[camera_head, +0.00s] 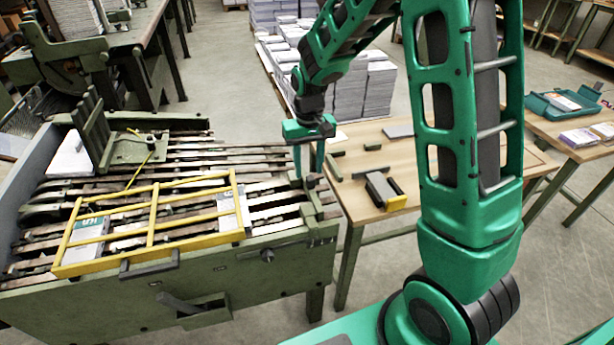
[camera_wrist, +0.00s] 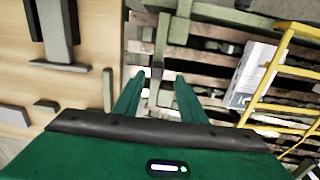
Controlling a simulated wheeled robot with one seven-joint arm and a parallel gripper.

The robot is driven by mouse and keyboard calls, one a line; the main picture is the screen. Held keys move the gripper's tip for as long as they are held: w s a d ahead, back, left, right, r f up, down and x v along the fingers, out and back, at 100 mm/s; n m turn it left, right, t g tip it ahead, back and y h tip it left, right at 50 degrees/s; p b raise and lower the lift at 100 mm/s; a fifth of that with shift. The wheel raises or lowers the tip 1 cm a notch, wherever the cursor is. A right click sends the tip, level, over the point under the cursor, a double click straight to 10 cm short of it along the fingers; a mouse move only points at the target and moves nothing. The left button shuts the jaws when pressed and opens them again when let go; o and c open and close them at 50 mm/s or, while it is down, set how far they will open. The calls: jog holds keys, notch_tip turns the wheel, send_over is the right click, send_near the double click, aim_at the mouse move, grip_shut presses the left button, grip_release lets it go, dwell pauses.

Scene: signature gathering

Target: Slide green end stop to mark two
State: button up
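My gripper (camera_head: 308,174) is over the right end of the green slatted machine, pointing down. In the wrist view its two green fingers (camera_wrist: 158,80) are apart, with a gap between them. A dull green upright piece, seemingly the end stop (camera_wrist: 161,38), shows just beyond the fingertips, in line with the gap. In the head view a small green block (camera_head: 311,182) stands at the fingertips, partly hidden by them. I cannot tell whether the fingers touch it. No numbered mark is readable in either view.
A yellow frame (camera_head: 152,222) lies over the slats with printed sheets under it. A wooden table (camera_head: 350,153) with several dark green bars and a yellow-ended tool (camera_head: 385,190) adjoins the machine's right end. Paper stacks (camera_head: 372,92) stand behind.

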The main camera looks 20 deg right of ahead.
notch_tip(320, 180, up, 6)
jog(key=shift+f, duration=0.1)
dwell(0.5)
jog(key=s+d+r+m, duration=0.2)
jog(key=s+d+r, duration=0.1)
jog(key=s+d, duration=0.4)
jog(key=s+d+r+m, duration=0.1)
jog(key=s+d+r, duration=0.35)
jog(key=s, duration=0.45)
jog(key=s+d+m, duration=0.2)
jog(key=s+d, duration=0.2)
jog(key=s, duration=1.1)
jog(key=shift+s+f, duration=0.25)
jog(key=shift+s, duration=0.05)
